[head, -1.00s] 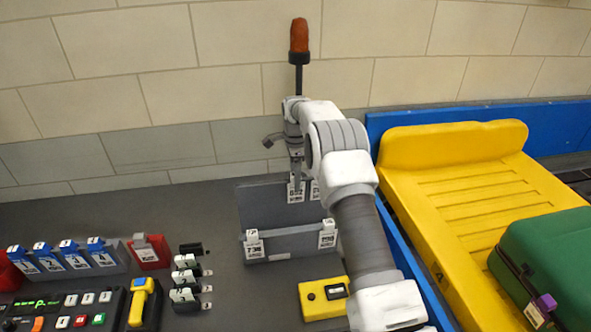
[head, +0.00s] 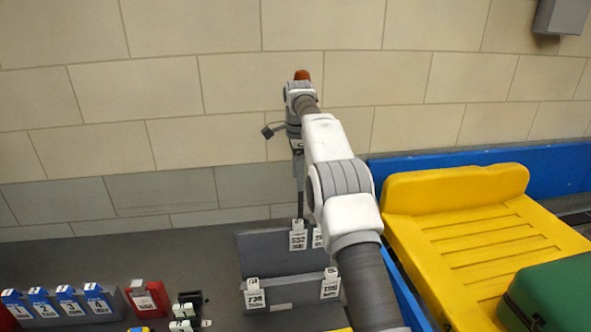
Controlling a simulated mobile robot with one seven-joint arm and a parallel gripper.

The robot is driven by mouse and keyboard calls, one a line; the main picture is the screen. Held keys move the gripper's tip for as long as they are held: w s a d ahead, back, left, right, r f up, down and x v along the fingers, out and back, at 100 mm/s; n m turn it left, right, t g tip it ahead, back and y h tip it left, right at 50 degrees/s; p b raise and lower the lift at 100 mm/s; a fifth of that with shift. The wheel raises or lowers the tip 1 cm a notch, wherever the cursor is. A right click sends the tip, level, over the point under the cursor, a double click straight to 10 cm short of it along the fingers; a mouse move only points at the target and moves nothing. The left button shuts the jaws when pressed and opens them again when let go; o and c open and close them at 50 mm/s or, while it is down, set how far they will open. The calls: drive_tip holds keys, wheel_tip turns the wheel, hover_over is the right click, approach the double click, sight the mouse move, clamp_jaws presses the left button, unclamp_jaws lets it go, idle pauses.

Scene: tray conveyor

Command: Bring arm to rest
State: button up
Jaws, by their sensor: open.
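My arm reaches from the lower right up to the middle of the head view. My gripper (head: 297,150) hangs at its far end, in front of the wall and above the grey rack in the picture. It is open, and I see nothing held in it. Its fingertips are small and hard to make out against a dark upright post (head: 300,200) there.
A grey rack with white tags (head: 281,292) stands below my gripper. An orange cap (head: 302,75) shows behind my wrist. Blue numbered tags (head: 70,300) and a red holder (head: 147,298) are left. A yellow tray (head: 450,190) and green case (head: 550,295) are right.

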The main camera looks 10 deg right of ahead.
drive_tip(key=s+r+n+t, duration=0.2)
drive_tip(key=s+r+n, duration=0.3)
drive_tip(key=s+r, duration=0.5)
drive_tip(key=s+r+n+t+b, duration=0.15)
drive_tip(key=s+r+n, duration=0.35)
drive_tip(key=s, duration=0.5)
drive_tip(key=s+f+n+t, duration=0.1)
drive_tip(key=s+f+n, duration=0.3)
drive_tip(key=s, duration=0.8)
drive_tip(key=s+f+n+t+b, duration=0.1)
drive_tip(key=s+f+n, duration=0.3)
drive_tip(key=s, duration=0.8)
drive_tip(key=shift+s+f, duration=0.15)
drive_tip(key=shift+f, duration=0.45)
drive_tip(key=shift+s, duration=0.1)
